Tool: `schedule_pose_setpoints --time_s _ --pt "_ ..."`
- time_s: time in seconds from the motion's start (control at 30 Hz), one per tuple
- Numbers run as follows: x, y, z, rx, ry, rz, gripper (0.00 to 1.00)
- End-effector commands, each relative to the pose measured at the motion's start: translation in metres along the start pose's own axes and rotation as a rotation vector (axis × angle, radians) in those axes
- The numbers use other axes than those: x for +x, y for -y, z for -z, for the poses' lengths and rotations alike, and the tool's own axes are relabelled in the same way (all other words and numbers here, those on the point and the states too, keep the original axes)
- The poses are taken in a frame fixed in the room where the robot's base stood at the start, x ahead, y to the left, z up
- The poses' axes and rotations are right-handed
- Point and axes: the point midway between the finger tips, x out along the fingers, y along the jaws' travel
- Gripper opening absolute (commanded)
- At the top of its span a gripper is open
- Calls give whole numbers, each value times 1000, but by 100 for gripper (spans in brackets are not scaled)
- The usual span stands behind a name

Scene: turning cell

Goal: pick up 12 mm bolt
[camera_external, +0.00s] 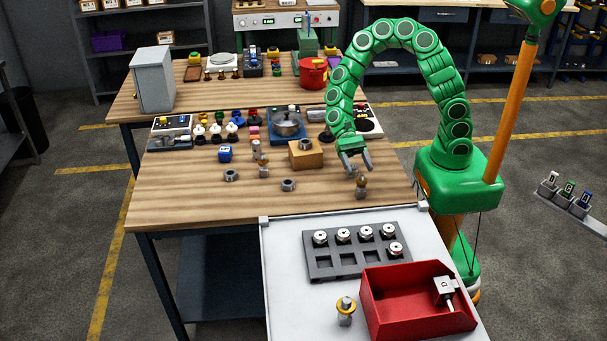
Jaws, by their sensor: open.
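My gripper (358,168) is open, with its fingers pointing down above the front right of the wooden table. A small bolt-like part (361,187) with a brass-coloured top and grey lower end stands just below the fingertips. I cannot tell whether the fingers touch it. A similar part (262,165) stands further left on the table. A larger one with a yellow ring (345,313) stands on the white table. No size marks are readable, so I cannot tell which is the 12 mm bolt.
Two grey nuts lie on the wood, one at left (231,175) and one nearer the middle (288,185). A wooden block (306,155) stands left of my gripper. A dark tray (318,270) with several round parts and a red bin (385,318) occupy the white table (283,305).

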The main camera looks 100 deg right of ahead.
Motion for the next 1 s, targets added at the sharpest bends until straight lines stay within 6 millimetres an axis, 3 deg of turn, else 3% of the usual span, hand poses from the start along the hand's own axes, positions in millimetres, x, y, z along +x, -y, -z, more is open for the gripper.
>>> schedule_pose_setpoints --time_s 0.7,1.0 --pt "68 7 5 0 3 -4 67" --pt "75 8 6 -1 -1 0 67"
